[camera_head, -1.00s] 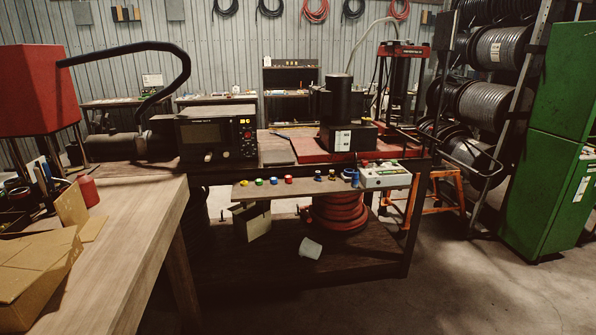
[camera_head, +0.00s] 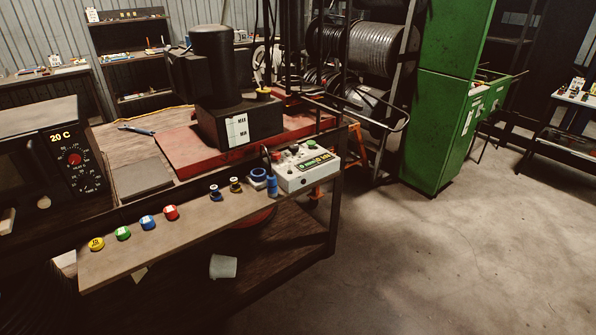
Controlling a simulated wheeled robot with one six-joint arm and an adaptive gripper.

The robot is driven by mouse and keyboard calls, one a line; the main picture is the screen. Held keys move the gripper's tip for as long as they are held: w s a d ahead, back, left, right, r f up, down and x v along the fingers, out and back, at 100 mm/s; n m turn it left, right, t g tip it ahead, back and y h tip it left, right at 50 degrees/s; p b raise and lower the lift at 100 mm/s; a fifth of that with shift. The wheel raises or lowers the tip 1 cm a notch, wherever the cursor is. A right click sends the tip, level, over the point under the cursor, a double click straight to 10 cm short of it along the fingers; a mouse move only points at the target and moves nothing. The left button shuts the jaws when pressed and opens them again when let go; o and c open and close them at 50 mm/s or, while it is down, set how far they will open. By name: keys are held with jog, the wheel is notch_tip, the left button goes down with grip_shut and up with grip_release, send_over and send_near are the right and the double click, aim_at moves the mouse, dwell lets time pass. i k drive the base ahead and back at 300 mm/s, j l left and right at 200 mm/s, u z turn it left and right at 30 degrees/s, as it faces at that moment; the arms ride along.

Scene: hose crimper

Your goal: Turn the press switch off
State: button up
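A white control box (camera_head: 305,168) with red and green buttons and a small labelled panel sits at the right end of the narrow wooden shelf along the bench front. It looks like the press's switch box; its exact switch position is too small to tell. The black press unit (camera_head: 213,75) stands behind it on a red base plate (camera_head: 180,150). My gripper is not in view.
The wooden shelf (camera_head: 130,250) holds yellow, green, blue and red caps and small blue fittings. A black control unit (camera_head: 55,155) is at left. A green cabinet (camera_head: 445,95) and cable reels (camera_head: 345,55) stand behind. The concrete floor (camera_head: 450,260) at right is clear.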

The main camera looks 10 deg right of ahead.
aim_at(274, 155)
jog(key=i+j+z, duration=0.15)
jog(key=j, duration=0.25)
jog(key=i+l+u, duration=0.1)
jog(key=l+u, duration=0.8)
jog(key=l, duration=0.2)
